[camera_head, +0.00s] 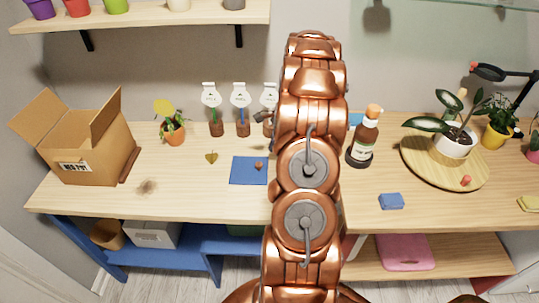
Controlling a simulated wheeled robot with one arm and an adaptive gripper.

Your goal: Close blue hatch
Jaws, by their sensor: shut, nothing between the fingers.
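No part that I can surely name as a blue hatch shows. A blue frame (213,268) stands under the left worktop, with an open front where I see boxes. My copper arm rises through the middle of the view and hides what lies behind it. The rest of the gripper is hidden.
An open cardboard box (92,145), a potted plant (173,132) and a blue mat (249,170) are on the left worktop. A brown bottle (364,140), a blue sponge (391,201) and a round wooden tray (418,168) are on the right one.

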